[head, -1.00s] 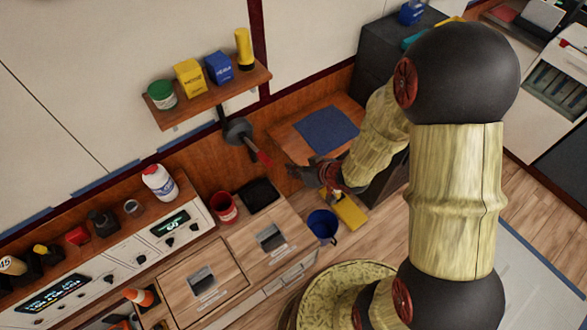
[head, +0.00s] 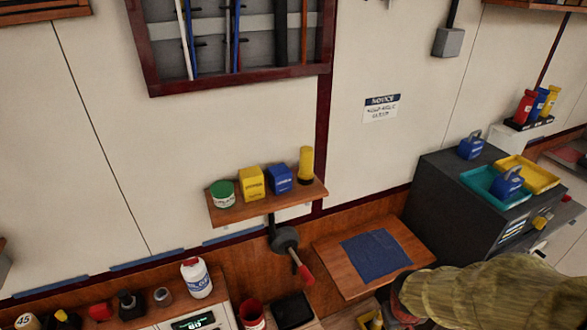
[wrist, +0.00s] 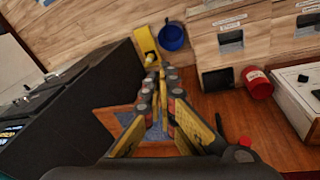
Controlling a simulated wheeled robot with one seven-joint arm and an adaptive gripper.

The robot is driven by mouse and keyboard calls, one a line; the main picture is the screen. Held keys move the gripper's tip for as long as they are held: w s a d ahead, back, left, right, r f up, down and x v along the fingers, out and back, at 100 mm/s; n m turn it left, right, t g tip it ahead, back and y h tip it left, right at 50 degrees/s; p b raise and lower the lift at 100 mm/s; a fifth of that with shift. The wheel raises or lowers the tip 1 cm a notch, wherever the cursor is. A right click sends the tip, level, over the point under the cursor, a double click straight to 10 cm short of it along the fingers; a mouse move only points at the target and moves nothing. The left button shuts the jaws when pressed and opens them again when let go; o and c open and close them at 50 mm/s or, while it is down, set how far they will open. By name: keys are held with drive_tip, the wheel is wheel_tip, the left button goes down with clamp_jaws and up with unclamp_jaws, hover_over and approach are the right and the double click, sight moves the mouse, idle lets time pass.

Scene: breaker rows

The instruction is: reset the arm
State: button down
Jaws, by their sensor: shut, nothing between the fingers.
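My arm (head: 490,295), with a rough yellow-green cover, crosses the lower right corner of the head view. Its far end is cut off by the bottom edge there. In the wrist view my gripper (wrist: 162,72) is shut and empty, its fingers meeting in the upper middle. Beyond the fingers lie the wooden surface and its blue mat (wrist: 128,118), partly hidden by them. The fingertips appear against the floor near a yellow object (wrist: 147,44) and a blue bucket (wrist: 171,37); their distance is unclear.
A dark cabinet (head: 440,205) with trays and blue padlock-shaped items stands right of the wooden board (head: 332,252). A wall shelf (head: 240,207) holds several containers. A red cup (head: 251,314) stands below it. A wall case (head: 235,85) with tools hangs above.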

drive_tip(key=s+a+r+t+y+b, duration=0.1)
drive_tip(key=s+a+r+b, duration=0.2)
drive_tip(key=r, duration=0.5)
drive_tip(key=s+a+r+m+t+b, duration=0.1)
drive_tip(key=s+a+r+b, duration=0.3)
drive_tip(key=r, duration=0.4)
drive_tip(key=shift+s+a+t+y, duration=0.2)
drive_tip(key=shift+s+t+y, duration=0.2)
drive_tip(key=shift+t, duration=0.4)
idle(0.5)
